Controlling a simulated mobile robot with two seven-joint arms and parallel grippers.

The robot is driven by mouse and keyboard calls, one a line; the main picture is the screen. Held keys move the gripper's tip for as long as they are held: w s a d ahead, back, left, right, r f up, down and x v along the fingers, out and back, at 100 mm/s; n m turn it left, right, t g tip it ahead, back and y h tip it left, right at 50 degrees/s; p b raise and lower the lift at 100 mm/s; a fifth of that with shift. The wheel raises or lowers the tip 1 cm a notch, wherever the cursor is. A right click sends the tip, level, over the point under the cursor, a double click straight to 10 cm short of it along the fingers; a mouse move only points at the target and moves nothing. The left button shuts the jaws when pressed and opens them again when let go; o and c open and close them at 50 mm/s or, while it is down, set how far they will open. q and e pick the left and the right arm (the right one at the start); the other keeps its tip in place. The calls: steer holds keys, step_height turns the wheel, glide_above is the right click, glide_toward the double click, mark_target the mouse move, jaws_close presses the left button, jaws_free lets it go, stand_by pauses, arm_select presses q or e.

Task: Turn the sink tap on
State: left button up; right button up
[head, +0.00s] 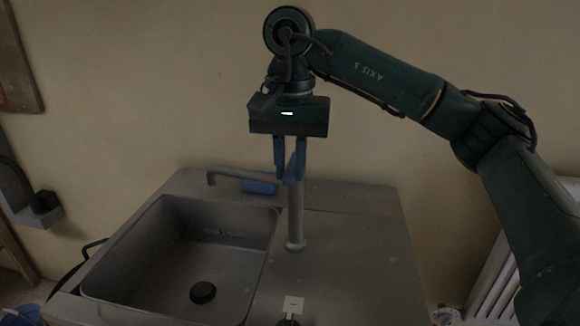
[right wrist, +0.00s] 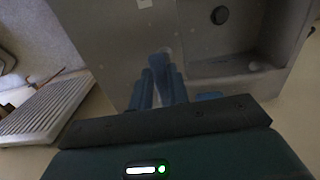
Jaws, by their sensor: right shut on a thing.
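In the right wrist view the fingers (right wrist: 160,92) also close around the handle. No water shows at the spout. My left gripper is not in view.
The basin (head: 180,265) looks empty, with a black drain (head: 203,292). A blue block, perhaps a sponge (head: 258,187), lies behind the spout. A small white plate (head: 293,304) is near the front edge. A white radiator (head: 492,280) stands at the right.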

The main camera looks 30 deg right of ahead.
steer(key=d+n, duration=0.1)
steer(key=n, duration=0.1)
steer(key=d+n+p, duration=0.1)
steer(key=n, duration=0.2)
steer(key=s+d+n, duration=0.1)
steer(key=d+n, duration=0.1)
steer(key=n, duration=0.1)
steer(key=shift+d, duration=0.1)
steer(key=shift+s, duration=0.1)
steer(key=o, duration=0.8)
